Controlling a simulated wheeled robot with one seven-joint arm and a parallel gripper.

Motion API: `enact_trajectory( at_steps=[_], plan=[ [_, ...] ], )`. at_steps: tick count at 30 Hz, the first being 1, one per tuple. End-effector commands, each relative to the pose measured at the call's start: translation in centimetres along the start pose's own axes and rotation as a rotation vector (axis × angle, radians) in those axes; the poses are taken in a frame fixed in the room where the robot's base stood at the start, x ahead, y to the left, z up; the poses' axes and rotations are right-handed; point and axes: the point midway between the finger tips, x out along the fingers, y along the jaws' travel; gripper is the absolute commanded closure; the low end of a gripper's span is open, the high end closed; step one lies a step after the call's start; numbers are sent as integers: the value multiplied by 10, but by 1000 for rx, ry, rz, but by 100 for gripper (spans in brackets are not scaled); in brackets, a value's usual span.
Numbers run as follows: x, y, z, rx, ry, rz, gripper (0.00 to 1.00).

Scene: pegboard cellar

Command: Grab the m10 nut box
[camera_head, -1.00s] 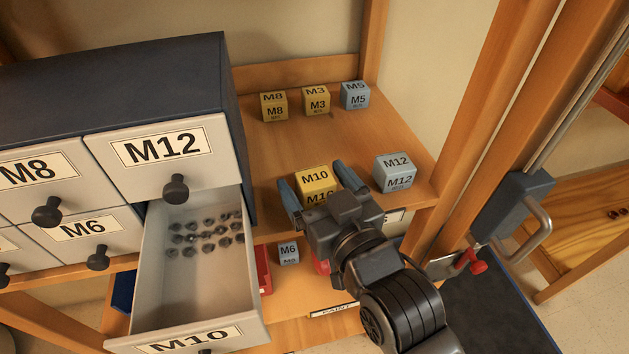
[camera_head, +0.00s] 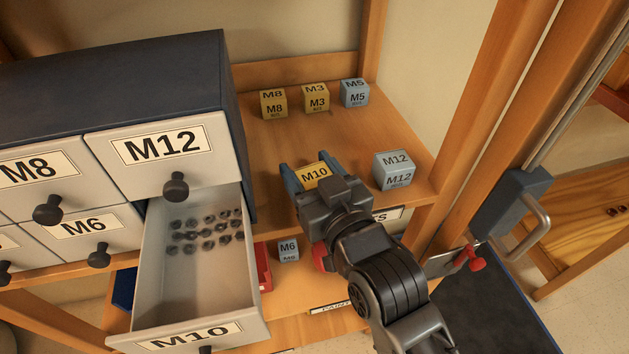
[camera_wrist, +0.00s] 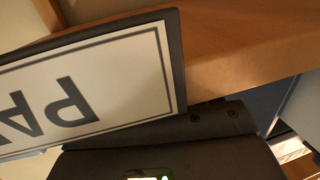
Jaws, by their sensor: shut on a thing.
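The yellow M10 box (camera_head: 313,175) stands on the wooden shelf, near its front edge. My gripper (camera_head: 311,178) has its two blue fingers on either side of the box and is shut on it. The gripper body hides the lower front of the box. In the wrist view the box and the fingers do not show. That view is mostly filled by a framed label (camera_wrist: 90,85) with part of a word on it.
A blue M12 box (camera_head: 394,169) stands close to the right of my gripper. Yellow M8 (camera_head: 274,104), yellow M3 (camera_head: 316,97) and blue M5 (camera_head: 355,93) boxes stand at the back. The open M10 drawer (camera_head: 185,338) holds several nuts at left. A blue M6 box (camera_head: 288,251) sits below.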

Motion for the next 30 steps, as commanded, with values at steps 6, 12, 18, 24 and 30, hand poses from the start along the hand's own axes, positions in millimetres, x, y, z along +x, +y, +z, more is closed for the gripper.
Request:
enact_trajectory(
  at_steps=[6,12,18,24,30],
  plan=[
    [0,0,1,1,-2,-1,81],
    [0,0,1,1,-2,-1,81],
    [0,0,-9,1,-1,-1,81],
    [-2,0,-43,1,6,1,81],
    [-30,39,-66,1,2,5,81]
  ],
)
